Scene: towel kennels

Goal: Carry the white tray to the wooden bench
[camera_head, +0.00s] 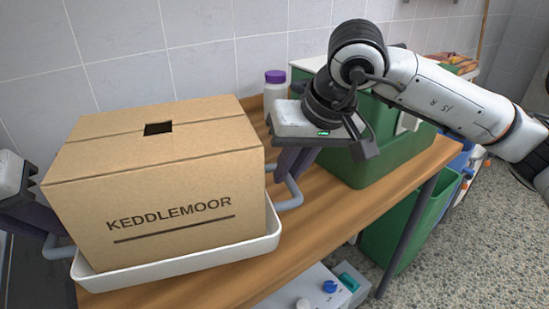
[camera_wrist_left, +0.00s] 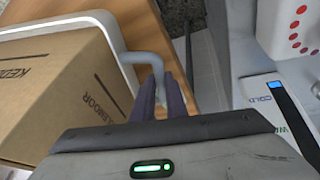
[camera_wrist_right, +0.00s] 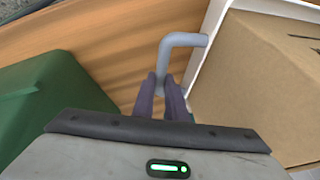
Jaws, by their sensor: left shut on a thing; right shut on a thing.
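The white tray (camera_head: 190,270) carries a large cardboard box (camera_head: 165,190) marked KEDDLEMOOR. The tray is at the left end of the wooden bench (camera_head: 325,205), over its top; I cannot tell whether it touches the wood. My left gripper (camera_head: 38,222), at the left picture edge, is shut on the tray's grey left handle, which shows in the left wrist view (camera_wrist_left: 140,58). My right gripper (camera_head: 287,172) is shut on the grey right handle (camera_wrist_right: 180,40), between the box and a green container. The wrist views show the fingers closed around both handles.
The green container (camera_head: 375,155) stands on the bench to the right. A white bottle with a purple cap (camera_head: 275,92) stands behind the tray. A green bin (camera_head: 405,230) and a white unit with knobs (camera_head: 318,288) are below the bench. A tiled wall (camera_head: 200,45) is behind.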

